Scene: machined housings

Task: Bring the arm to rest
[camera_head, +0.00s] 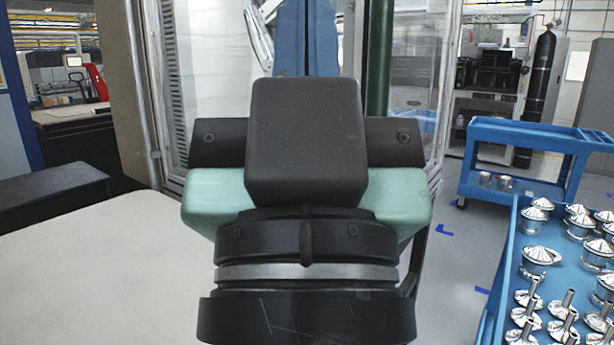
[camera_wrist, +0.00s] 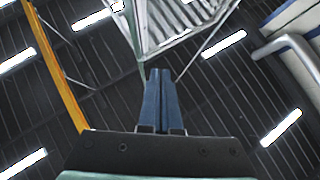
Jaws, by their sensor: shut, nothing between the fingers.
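My gripper (camera_wrist: 162,74) shows in the wrist view with its two blue fingers side by side and closed, holding nothing. In the head view its body fills the middle, and the blue fingers (camera_head: 307,38) rise to the top edge, with their tips out of the picture. The wrist view looks up at the roof, so the gripper points upward. Nothing touches the fingers in either view.
A glazed machine enclosure (camera_head: 222,75) stands behind the gripper. A pale surface (camera_head: 85,255) lies at left. At right, a blue tray (camera_head: 507,262) carries several shiny metal housings. A blue cart (camera_head: 535,135) stands farther back, with open floor (camera_head: 455,262) between.

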